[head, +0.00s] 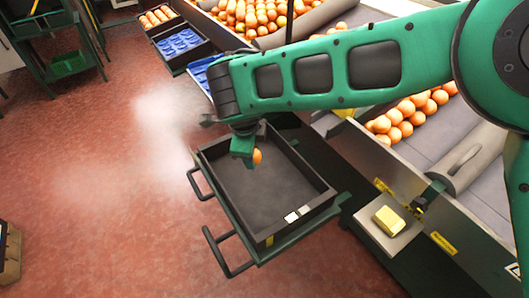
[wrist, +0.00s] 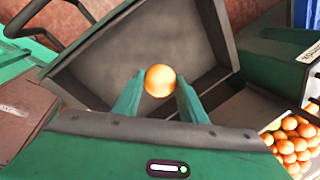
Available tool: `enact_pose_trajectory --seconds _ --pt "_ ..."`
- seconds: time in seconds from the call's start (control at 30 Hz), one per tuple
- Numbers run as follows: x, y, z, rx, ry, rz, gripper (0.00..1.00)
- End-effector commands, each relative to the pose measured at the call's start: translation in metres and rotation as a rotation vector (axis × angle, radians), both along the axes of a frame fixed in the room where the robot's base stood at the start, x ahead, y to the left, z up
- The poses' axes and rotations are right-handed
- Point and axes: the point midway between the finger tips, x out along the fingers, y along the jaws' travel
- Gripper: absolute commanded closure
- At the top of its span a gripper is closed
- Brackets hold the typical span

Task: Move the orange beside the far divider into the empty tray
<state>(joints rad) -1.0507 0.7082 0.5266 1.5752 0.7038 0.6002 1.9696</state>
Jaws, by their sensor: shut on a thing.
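My gripper (wrist: 160,98) is shut on an orange (wrist: 160,80), which shows between the tips of its two green fingers in the wrist view. In the head view the orange (head: 257,156) shows beside my green gripper (head: 244,150), over the far part of the empty tray (head: 322,200). The tray is dark and its floor is bare. In the wrist view the tray (wrist: 215,35) lies beyond the orange. How high the orange is above the tray floor is hard to tell. The far divider cannot be made out.
Sorting lanes with many oranges (head: 405,118) run along the right. A grey roller (head: 465,165) and a yellow block on a plate (head: 389,220) stand near the tray's right side. Crates with blue inserts (head: 180,43) are at the back. Black handles (head: 228,255) stick out left over red floor.

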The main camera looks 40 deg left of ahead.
Motion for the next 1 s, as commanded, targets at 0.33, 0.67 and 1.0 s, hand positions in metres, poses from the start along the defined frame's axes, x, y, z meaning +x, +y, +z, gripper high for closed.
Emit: enact_pose_trajectory --seconds 0.33,0.67,1.0 --pt "0.0 0.002 -0.001 0.0 0.0 -0.001 0.85" --pt "0.005 0.005 -0.002 -0.001 0.001 -0.002 0.85" --pt "0.005 0.005 -0.016 -0.001 0.0 0.0 0.85"
